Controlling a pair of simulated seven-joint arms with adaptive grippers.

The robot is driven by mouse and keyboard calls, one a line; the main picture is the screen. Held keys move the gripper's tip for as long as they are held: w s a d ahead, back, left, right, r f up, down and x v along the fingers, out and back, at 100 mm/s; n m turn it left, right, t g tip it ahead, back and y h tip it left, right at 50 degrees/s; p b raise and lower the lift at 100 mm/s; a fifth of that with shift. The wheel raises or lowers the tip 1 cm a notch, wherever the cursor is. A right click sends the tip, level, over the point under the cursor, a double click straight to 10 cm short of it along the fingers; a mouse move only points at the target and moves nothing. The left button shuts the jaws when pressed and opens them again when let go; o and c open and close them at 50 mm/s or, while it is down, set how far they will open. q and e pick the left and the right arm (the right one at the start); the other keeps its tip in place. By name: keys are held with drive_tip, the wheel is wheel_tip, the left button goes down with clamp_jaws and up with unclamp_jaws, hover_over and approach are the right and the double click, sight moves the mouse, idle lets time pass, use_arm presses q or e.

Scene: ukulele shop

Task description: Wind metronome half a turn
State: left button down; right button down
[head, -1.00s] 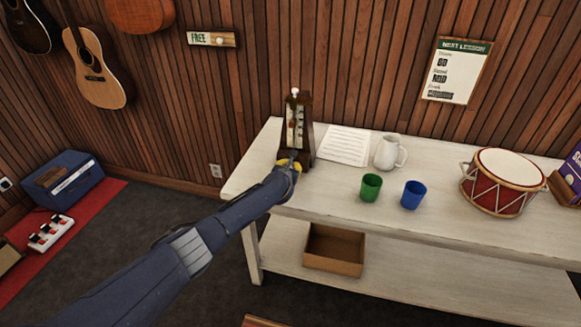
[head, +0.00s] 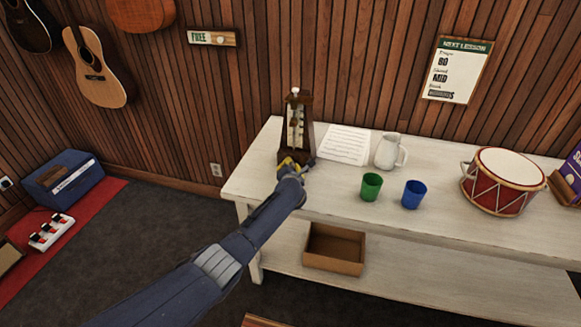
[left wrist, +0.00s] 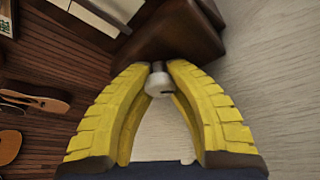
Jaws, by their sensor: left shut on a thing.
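The metronome (head: 298,131), a dark brown tapered case with a pale front face, stands upright near the left end of the white table, against the wall side. My left gripper (head: 289,165) is at the lower part of its near side. In the left wrist view the yellow fingers of my left gripper (left wrist: 159,72) are closed on a small silver winding key (left wrist: 158,84) that sticks out of the dark brown metronome case (left wrist: 172,35). My right gripper is not in view.
On the white table (head: 330,198) are a paper sheet (head: 344,145), white jug (head: 389,152), green cup (head: 371,187), blue cup (head: 413,195) and red drum (head: 500,182). An open box (head: 334,249) sits on the lower shelf. The table's front middle is clear.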

use_arm(q)
drive_tip(key=shift+w+d+r+m, duration=0.15)
drive_tip(key=shift+d+r+m, duration=0.2)
drive_tip(key=shift+r+m, duration=0.2)
drive_tip(key=c, duration=1.5)
unclamp_jaws()
drive_tip(key=shift+d, duration=0.1)
drive_tip(key=o, duration=0.4)
drive_tip(key=shift+a+f, duration=0.2)
drive_tip(key=shift+f, duration=0.15)
drive_tip(key=shift+s+a+f, duration=0.1)
drive_tip(key=shift+s, duration=0.15)
drive_tip(key=shift+s, duration=0.35)
drive_tip(key=shift+d+r+v, duration=0.1)
drive_tip(key=shift+v, duration=1.7)
drive_tip(key=shift+d+r+v, duration=0.1)
drive_tip(key=shift+v, duration=1.65)
